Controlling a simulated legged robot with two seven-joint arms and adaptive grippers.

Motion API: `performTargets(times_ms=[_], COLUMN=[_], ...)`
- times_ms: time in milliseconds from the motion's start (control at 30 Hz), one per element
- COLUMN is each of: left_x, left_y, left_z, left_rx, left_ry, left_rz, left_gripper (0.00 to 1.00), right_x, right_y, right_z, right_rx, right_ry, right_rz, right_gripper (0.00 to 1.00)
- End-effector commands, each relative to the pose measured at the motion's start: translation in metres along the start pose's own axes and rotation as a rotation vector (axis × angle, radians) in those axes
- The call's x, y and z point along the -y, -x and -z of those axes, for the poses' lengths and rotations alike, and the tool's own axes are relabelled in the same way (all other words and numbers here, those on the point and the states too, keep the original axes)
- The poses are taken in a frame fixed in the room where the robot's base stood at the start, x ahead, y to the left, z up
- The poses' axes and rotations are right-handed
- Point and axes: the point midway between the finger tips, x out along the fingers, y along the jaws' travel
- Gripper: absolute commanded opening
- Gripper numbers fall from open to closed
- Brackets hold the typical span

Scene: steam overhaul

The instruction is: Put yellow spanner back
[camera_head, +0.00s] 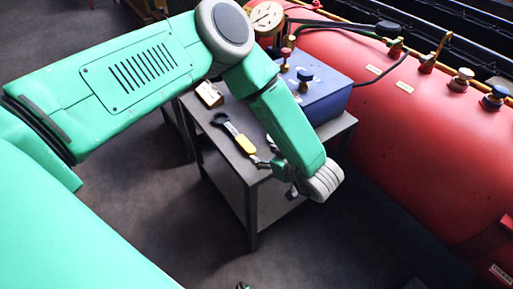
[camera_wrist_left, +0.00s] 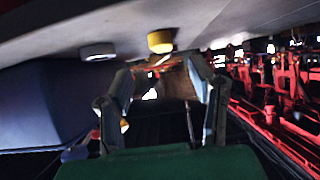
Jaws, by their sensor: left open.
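A spanner (camera_head: 240,139) with a yellow handle and dark jaw lies on the grey table (camera_head: 226,170) in the head view. My left arm reaches over the table from the left. My left gripper (camera_head: 268,166) is partly hidden by its own wrist, near the table's front edge, just beyond the yellow handle end. In the left wrist view the left gripper (camera_wrist_left: 163,78) has its two fingers spread, with nothing held between them. A yellow round end (camera_wrist_left: 160,41) shows beyond the fingers; I cannot tell whether it is the spanner. My right gripper is not in view.
A blue box (camera_head: 325,95) with knobs stands at the table's back right. A small tan block (camera_head: 209,94) lies at its far left corner. A large red boiler (camera_head: 430,130) fills the right side. Dark floor (camera_head: 150,200) lies open left of the table.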

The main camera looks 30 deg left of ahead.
Motion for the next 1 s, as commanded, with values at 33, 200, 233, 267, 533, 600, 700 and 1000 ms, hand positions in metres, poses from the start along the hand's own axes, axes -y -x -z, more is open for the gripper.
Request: performTargets(times_ms=[33,200,233,267,533,600,700,1000], left_x=[-0.001,-0.001,0.000,0.000,0.001,0.001,0.000,0.000], left_y=[0.013,0.036,0.038,0.040,0.042,0.043,0.043,0.044], left_z=[0.002,0.001,0.000,0.000,0.000,0.000,0.000,-0.001], left_rx=[-0.001,-0.001,0.000,0.000,0.002,0.001,0.000,0.000], left_ry=[-0.002,0.000,-0.001,-0.001,0.000,0.000,0.000,-0.001], left_rz=[-0.004,-0.002,-0.001,-0.001,0.000,0.000,0.000,0.000], left_gripper=[0.49,0.49,0.49,0.49,0.49,0.49,0.49,0.49], right_x=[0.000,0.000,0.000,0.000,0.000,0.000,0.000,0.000], right_y=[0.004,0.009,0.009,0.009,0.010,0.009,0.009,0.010], right_z=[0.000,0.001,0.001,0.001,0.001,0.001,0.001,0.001], right_rx=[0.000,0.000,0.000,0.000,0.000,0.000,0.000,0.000], right_ry=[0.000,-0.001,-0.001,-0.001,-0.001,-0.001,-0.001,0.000], right_rz=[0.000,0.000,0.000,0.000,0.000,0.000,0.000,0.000], right_gripper=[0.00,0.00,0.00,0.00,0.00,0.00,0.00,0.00])
